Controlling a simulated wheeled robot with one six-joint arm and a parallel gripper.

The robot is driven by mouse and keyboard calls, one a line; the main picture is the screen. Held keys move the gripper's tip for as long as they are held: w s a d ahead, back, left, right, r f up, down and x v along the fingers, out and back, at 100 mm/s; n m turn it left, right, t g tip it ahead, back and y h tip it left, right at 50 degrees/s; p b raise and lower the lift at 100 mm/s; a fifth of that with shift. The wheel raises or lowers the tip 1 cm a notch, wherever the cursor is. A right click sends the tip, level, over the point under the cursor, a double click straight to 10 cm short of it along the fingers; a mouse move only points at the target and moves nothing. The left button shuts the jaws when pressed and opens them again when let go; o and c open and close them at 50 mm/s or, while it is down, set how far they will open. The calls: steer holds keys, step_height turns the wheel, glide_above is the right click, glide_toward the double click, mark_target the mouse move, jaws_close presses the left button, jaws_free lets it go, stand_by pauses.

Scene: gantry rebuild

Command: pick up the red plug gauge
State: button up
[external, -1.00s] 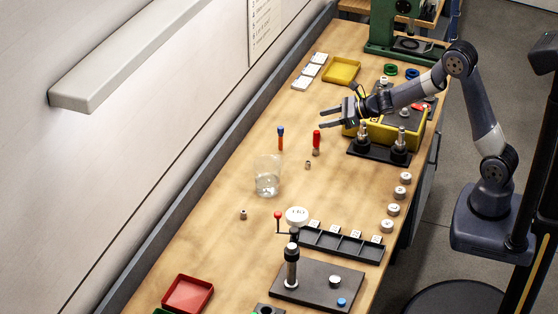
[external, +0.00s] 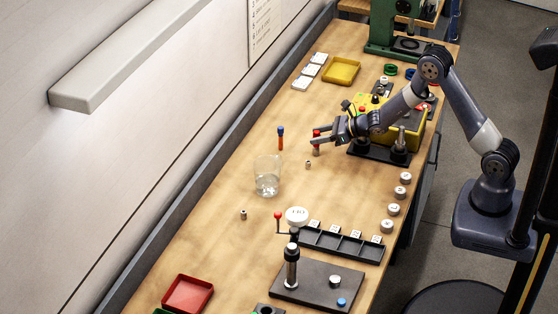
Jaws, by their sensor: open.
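The red plug gauge (external: 316,152) stands upright on the wooden bench, with a red upper part and a metal lower end. My gripper (external: 317,136) is open and level with its upper part. The fingers overlap the gauge in this view and partly hide its red body. I cannot tell whether the gauge is between the fingers or whether they touch it.
A blue-topped orange gauge (external: 281,138) stands just left. A small metal piece (external: 308,164) and a glass beaker (external: 267,177) are nearer the front. A black stand (external: 374,154) and a yellow box (external: 412,134) lie right. Bench left of the beaker is clear.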

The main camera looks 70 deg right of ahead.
steer(key=shift+p+x, duration=0.4)
steer(key=shift+x, duration=1.15)
steer(key=shift+c, duration=0.4)
jaws_close()
